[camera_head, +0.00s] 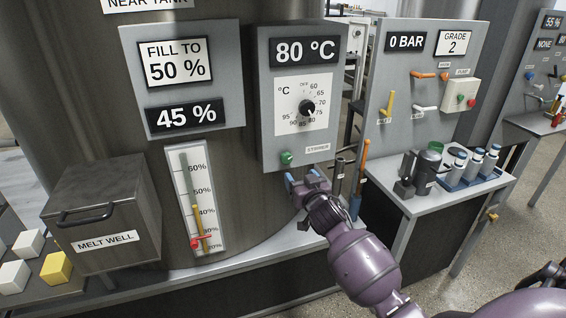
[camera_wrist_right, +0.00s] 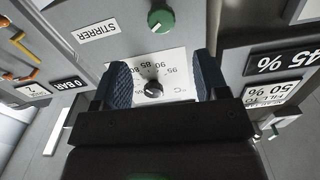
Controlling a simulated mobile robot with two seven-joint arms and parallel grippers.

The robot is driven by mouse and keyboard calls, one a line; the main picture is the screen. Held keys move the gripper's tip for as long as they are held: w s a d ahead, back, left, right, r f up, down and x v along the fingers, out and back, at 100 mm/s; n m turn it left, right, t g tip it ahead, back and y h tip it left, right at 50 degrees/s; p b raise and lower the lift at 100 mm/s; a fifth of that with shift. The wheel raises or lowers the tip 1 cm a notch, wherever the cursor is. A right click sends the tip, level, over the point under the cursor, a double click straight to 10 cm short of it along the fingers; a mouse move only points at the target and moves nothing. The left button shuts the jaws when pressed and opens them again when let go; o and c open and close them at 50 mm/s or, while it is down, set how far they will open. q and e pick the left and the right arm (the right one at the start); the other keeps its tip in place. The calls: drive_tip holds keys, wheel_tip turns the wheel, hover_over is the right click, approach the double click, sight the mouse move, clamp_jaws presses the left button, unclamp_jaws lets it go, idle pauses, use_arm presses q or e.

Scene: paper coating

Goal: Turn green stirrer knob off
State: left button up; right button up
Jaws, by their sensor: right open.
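The green stirrer knob (camera_head: 286,158) is on the lower left of the grey temperature panel (camera_head: 264,100), left of the STIRRER label (camera_head: 318,148). In the right wrist view the green knob (camera_wrist_right: 160,20) is at the top, beyond the fingertips, with a light mark on its face. My right gripper (camera_head: 303,178) is just below and right of the knob in the head view. Its two blue fingers (camera_wrist_right: 163,60) are apart with nothing between them, and the knob is not touched. My left gripper is not in view.
A black temperature dial (camera_head: 307,107) sits above the knob under an 80 °C display (camera_head: 304,51). A level gauge (camera_head: 195,200) is to the left. A side table (camera_head: 430,200) with a dark jug (camera_head: 426,170) and bottles stands to the right, with upright tools near my gripper.

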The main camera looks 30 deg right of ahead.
sight(287, 159)
drive_tip(key=x, duration=1)
drive_tip(key=shift+a, duration=0.15)
drive_tip(key=c, duration=0.9)
